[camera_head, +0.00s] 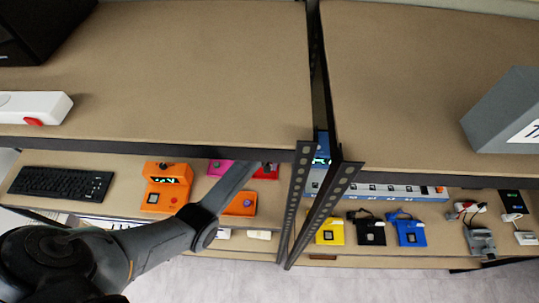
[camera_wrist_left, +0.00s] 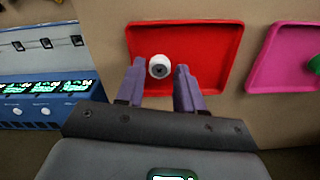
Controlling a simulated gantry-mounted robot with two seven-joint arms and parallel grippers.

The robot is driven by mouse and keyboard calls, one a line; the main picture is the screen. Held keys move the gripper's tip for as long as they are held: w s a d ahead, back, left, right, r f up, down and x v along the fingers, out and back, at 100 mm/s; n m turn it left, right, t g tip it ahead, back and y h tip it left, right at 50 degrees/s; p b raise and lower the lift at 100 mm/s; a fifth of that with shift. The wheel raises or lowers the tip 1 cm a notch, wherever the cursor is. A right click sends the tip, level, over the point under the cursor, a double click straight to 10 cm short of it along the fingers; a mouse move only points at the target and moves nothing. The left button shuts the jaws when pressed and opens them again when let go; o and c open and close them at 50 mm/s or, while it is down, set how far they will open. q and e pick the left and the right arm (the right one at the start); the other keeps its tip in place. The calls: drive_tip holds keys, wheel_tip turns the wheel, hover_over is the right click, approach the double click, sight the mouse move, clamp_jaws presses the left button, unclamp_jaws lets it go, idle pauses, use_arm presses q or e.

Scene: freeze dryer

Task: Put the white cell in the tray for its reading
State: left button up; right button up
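A small round white cell (camera_wrist_left: 155,61) with a dark centre shows in the left wrist view, against the left part of the red tray (camera_wrist_left: 215,50). My left gripper (camera_wrist_left: 160,67) is open, with its two purple-grey fingers on either side of the cell and a gap visible on the right. Whether the cell rests on the tray floor is hard to tell. In the head view my left arm reaches over the lower shelf, its far end by the red tray (camera_head: 272,171); the cell is not distinguishable there. My right gripper is not in view.
A pink tray (camera_wrist_left: 280,55) with a green object lies beside the red one. A blue device (camera_wrist_left: 40,90) with lit displays stands on the other side. An orange device (camera_head: 165,188) and keyboard (camera_head: 60,183) are left of my arm. The shelf post (camera_head: 300,190) stands close right.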

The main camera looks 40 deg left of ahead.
use_arm(q)
wheel_tip(320, 180, up, 11)
drive_tip(key=b, duration=0.1)
drive_tip(key=shift+r, duration=0.2)
idle(0.5)
drive_tip(key=s+d+r+m+t, duration=0.1)
drive_tip(key=s+d+m, duration=0.2)
drive_tip(key=s, duration=1)
drive_tip(key=s+d+r+m+t+p, duration=0.1)
drive_tip(key=s+d+m+t, duration=0.1)
drive_tip(key=s+d, duration=0.7)
drive_tip(key=s+m, duration=0.1)
drive_tip(key=s, duration=0.3)
drive_tip(key=shift+s+m+t, duration=0.3)
drive_tip(key=shift+s+m, duration=0.1)
drive_tip(key=shift+d+r, duration=0.1)
